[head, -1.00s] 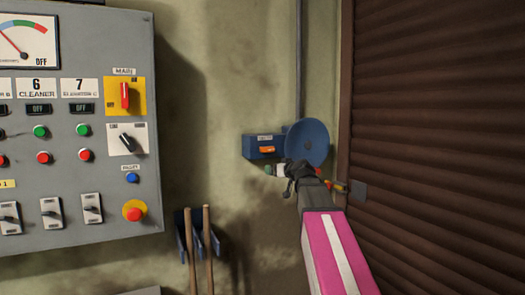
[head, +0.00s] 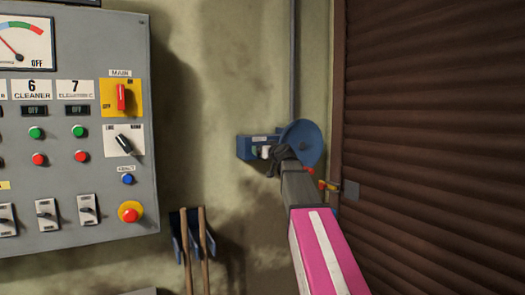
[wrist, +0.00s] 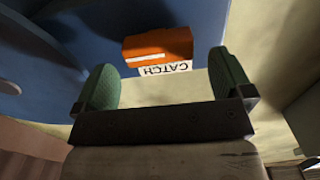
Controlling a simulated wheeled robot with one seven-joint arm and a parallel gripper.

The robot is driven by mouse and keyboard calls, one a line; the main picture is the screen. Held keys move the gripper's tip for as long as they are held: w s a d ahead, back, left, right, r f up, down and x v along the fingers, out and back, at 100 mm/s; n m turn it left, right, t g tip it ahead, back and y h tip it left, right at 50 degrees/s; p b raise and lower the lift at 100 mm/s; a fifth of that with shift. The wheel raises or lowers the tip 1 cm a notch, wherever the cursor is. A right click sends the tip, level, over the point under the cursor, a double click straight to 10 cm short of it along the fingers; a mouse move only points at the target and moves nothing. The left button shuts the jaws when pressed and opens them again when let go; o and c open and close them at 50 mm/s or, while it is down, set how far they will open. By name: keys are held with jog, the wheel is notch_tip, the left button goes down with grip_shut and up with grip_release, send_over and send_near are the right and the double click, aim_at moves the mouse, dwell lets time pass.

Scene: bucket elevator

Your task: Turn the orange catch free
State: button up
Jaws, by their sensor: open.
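The orange catch (wrist: 158,46) is a small block on a blue housing (wrist: 110,20), with a white CATCH label beside it. In the wrist view it lies just ahead of my gripper (wrist: 162,75), between the lines of its two green fingertips. The fingers are open with a gap between them, and the catch looks apart from them. In the head view my gripper (head: 264,152) is in front of the blue box (head: 243,147) on the wall and hides the catch there.
A blue round dish (head: 304,138) is right of the box. A grey control panel (head: 70,210) stands at left.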

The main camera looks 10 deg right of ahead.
jog(key=shift+x, duration=1.35)
jog(key=c, duration=0.9)
